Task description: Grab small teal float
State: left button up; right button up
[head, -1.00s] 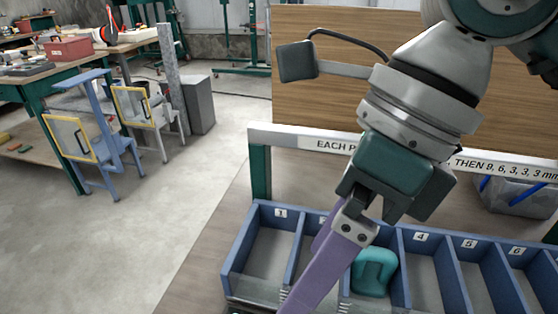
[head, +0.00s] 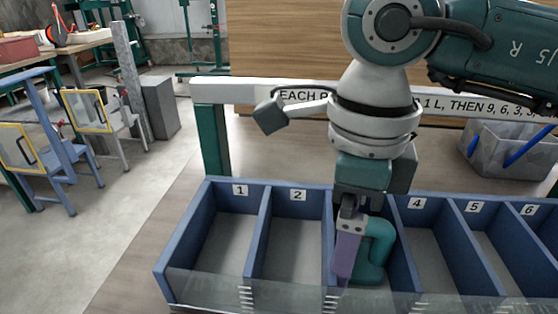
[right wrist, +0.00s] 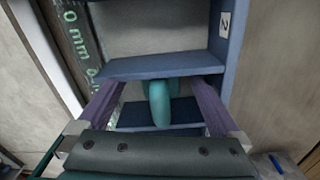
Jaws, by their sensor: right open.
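The teal float (head: 378,252) sits in the blue bin rack's (head: 285,186) compartment between those labelled 2 and 4. My right gripper (head: 358,258) reaches down into that compartment, and a purple finger covers part of the float's left side. In the right wrist view the float (right wrist: 159,102) stands between the two spread purple fingers of my right gripper (right wrist: 162,90), with a gap on each side. The gripper is open and holds nothing. My left gripper is not in view.
Compartments 1, 2, 4 and 5 look empty. Divider walls stand close on both sides of the right gripper. A lettered white rail (head: 250,89) runs behind the rack, and a grey bin (head: 510,150) with blue items stands at the back right.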

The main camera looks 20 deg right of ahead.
jog(key=shift+f, duration=0.6)
jog(key=shift+r, duration=0.15)
jog(key=c, duration=1.5)
